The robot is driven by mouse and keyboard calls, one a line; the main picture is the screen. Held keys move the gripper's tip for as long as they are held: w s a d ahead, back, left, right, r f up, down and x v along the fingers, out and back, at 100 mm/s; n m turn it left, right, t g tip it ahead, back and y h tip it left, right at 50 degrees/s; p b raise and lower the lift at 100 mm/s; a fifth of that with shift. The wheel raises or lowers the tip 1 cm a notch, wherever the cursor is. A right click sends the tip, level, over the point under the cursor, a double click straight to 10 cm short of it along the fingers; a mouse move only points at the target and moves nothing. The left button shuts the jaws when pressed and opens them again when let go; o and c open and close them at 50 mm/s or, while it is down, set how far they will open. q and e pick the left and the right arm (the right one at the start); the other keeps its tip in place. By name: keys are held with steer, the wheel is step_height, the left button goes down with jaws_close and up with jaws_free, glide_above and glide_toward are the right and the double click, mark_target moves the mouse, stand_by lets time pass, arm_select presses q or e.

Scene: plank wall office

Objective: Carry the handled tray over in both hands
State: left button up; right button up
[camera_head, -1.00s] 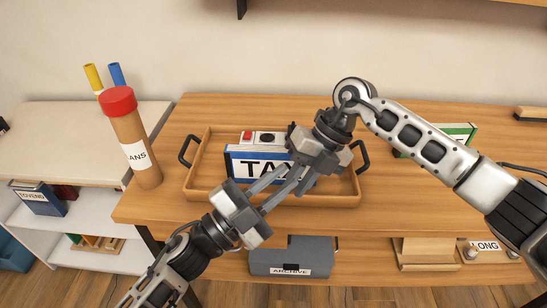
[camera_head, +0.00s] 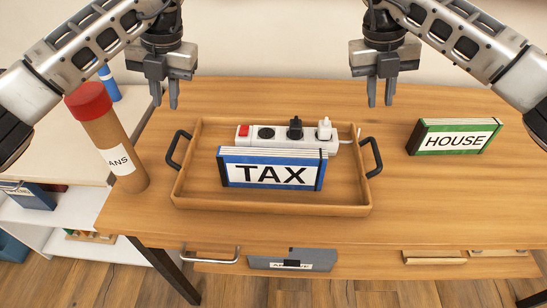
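The wooden tray (camera_head: 270,209) lies flat on the desk. It has a black handle at its left end (camera_head: 178,150) and another at its right end (camera_head: 373,157). In it are a blue binder labelled TAX (camera_head: 272,173) and a white power strip (camera_head: 282,134) with plugs in it. My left gripper (camera_head: 166,98) hangs above and behind the tray's left end, fingers pointing down with a gap between them, empty. My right gripper (camera_head: 380,96) hangs above and behind the right end, its fingers also apart and empty. Neither gripper touches the tray.
A brown tube with a red cap (camera_head: 109,140) stands left of the tray at the desk edge. A green HOUSE binder (camera_head: 455,137) lies to the right. A grey box (camera_head: 293,260) sits below the desk front. The desk top (camera_head: 430,200) is clear at front right.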

mark_target(171, 149)
arm_select(q)
steer(key=shift+s, duration=0.15)
arm_select(e)
steer(key=shift+s, duration=0.1)
